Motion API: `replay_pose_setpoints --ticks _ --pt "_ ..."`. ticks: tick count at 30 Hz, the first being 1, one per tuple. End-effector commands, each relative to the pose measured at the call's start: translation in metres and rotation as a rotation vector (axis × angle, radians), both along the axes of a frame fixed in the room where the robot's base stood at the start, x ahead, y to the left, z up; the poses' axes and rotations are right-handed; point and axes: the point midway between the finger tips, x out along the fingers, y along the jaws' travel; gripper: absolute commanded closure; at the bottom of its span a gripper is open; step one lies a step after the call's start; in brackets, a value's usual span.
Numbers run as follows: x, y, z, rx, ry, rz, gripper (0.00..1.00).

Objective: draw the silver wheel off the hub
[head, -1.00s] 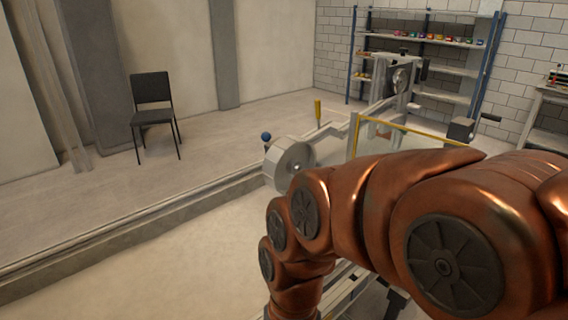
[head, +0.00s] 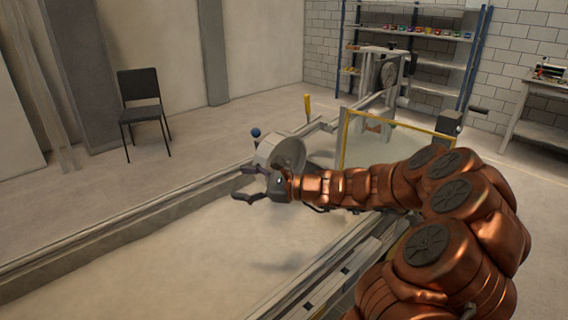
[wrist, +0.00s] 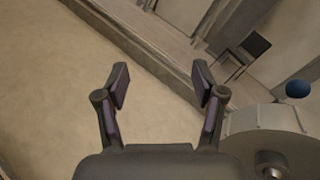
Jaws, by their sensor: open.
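A pale grey drum with a round silver face (head: 291,154) stands at the bed's far end in the head view, just behind my gripper. In the wrist view this drum (wrist: 265,130) is at the lower right, with a short metal hub stub at its centre. A second grey wheel (head: 389,70) is mounted on an upright frame farther back. I cannot tell for certain which is the silver wheel. My gripper (head: 239,184) is open and empty above the sand, pointing left, apart from the drum. Its spread fingers (wrist: 160,85) also show in the wrist view.
The pale sandbed (head: 150,245) lies below, edged by a long rail. A blue ball (head: 256,132) and a yellow handle (head: 307,105) stand near the drum. A yellow-framed panel (head: 344,138) stands right of it. A black chair (head: 140,88) is beyond the bed.

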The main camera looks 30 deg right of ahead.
Motion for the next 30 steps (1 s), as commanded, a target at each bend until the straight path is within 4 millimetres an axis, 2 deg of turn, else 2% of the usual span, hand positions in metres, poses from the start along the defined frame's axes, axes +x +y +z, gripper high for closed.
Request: replay_pose_setpoints --ticks 1,3,6,9,12,17,30 --pt "0.011 -0.039 -0.009 0.077 0.026 -0.099 0.31" --pt "0.021 -0.087 -0.02 0.174 0.056 -0.219 0.31" --pt "0.025 -0.143 -0.036 0.289 0.087 -0.355 0.31" --pt "0.024 -0.184 -0.052 0.371 0.112 -0.452 0.31" --pt "0.021 -0.209 -0.061 0.419 0.123 -0.512 0.31" --pt "0.022 -0.222 -0.066 0.443 0.129 -0.543 0.31" --pt "0.068 -0.208 -0.067 0.441 0.131 -0.538 0.31"
